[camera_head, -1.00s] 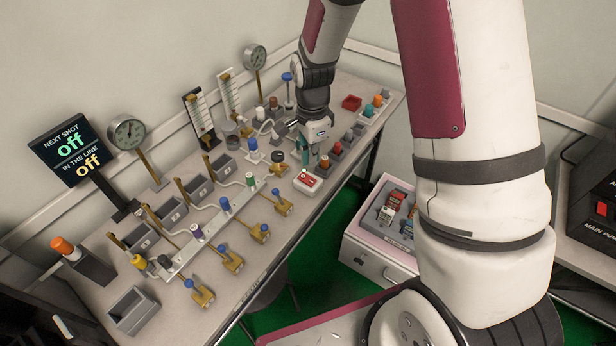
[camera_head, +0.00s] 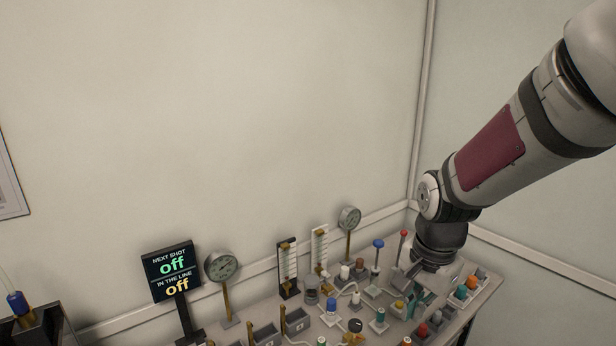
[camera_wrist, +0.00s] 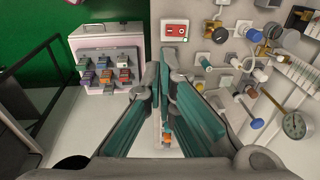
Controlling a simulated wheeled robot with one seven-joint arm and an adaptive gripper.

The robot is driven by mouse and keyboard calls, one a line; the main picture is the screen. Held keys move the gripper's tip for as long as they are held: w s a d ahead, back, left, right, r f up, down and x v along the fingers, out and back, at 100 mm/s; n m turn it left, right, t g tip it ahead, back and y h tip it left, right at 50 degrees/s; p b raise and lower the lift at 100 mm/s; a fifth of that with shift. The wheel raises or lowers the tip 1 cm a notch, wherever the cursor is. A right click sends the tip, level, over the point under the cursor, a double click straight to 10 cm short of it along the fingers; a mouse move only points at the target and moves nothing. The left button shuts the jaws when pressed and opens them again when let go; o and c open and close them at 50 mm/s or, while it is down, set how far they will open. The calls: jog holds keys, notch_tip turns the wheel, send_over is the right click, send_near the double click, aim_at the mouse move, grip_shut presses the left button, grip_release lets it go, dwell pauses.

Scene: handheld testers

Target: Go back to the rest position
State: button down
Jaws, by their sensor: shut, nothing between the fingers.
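My gripper (camera_head: 410,290) is low at the right end of the bench in the head view, among small coloured parts. In the wrist view my gripper (camera_wrist: 162,76) has its two teal-padded fingers brought together at the tips, with nothing held. A small orange-topped part (camera_wrist: 168,138) shows between the fingers, lower down; it appears to be on the bench beneath. My arm comes in from the upper right of the head view.
A display reading off (camera_head: 175,272), a dial gauge (camera_head: 221,267) and a second gauge (camera_head: 349,218) stand along the wall. A red-switch box (camera_wrist: 173,31) is ahead of the fingers. A pale case of testers (camera_wrist: 107,70) stands left. The wall above the bench is clear.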

jog(key=s+r+n+t, duration=0.1)
jog(key=s+r+n, duration=0.4)
jog(key=s, duration=0.4)
jog(key=s+r+n+t, duration=0.1)
jog(key=s+r+n, duration=0.4)
jog(key=s, duration=0.5)
jog(key=shift+r+n+t, duration=0.4)
jog(key=shift+r, duration=0.4)
jog(key=shift+s, duration=0.1)
dwell(0.8)
jog(key=shift+a, duration=0.15)
